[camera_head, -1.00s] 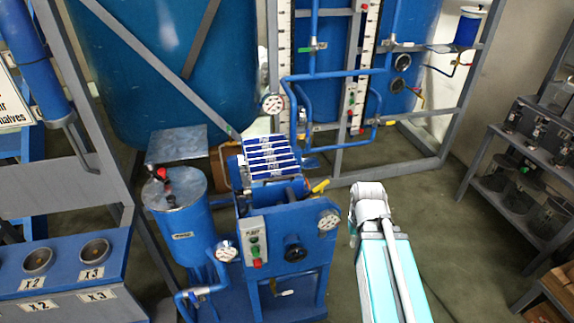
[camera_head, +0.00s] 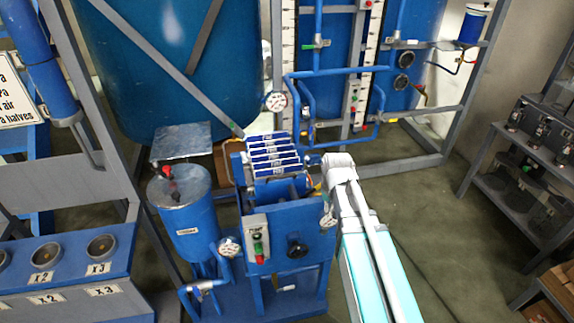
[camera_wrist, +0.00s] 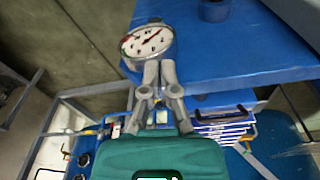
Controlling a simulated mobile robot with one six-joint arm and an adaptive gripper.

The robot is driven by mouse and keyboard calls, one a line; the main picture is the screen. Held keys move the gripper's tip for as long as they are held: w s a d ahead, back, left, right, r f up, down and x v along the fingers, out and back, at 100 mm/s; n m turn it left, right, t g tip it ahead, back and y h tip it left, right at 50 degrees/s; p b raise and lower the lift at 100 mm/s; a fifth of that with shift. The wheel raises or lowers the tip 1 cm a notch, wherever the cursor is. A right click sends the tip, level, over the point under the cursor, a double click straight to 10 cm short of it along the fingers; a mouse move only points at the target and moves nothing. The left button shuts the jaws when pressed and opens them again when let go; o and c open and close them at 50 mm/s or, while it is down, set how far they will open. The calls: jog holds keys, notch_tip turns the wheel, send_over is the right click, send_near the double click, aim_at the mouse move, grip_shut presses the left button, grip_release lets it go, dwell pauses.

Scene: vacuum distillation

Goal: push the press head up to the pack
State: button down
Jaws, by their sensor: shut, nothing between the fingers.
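The pack (camera_head: 275,152) of blue-and-white labelled plates sits at the top of the blue press in the head view. Its plate edges also show right of my gripper in the wrist view (camera_wrist: 222,130). A blue block just in front of the pack (camera_head: 272,190) looks like the press head; how far it stands from the plates is hard to tell. My gripper (camera_wrist: 160,68) is shut and empty, its fingertips by the round gauge (camera_wrist: 148,42) at the press's right front. In the head view my arm's end is beside the press's right side and the fingers are hidden.
A black handwheel (camera_head: 298,248) and a switch box (camera_head: 257,240) are on the press front. A blue cylinder (camera_head: 187,215) stands left of it. Blue pipes (camera_head: 300,100) and a tank rise behind. Open floor (camera_head: 430,205) lies right of my arm.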

jog(key=w+a+r+n+t+p, duration=0.1)
jog(key=w+a+r, duration=0.3)
jog(key=w+a, duration=0.9)
jog(key=shift+w+a+n+y+p, duration=0.3)
jog(key=shift+a+n+p, duration=0.1)
jog(key=shift+a+p, duration=0.4)
jog(key=shift+d+f, duration=0.1)
jog(key=b, duration=1)
send_near(284, 183)
jog(key=s+f, duration=0.3)
jog(key=f, duration=0.1)
jog(key=shift+s+f, duration=0.3)
jog(key=shift+s, duration=0.1)
jog(key=shift+w, duration=0.1)
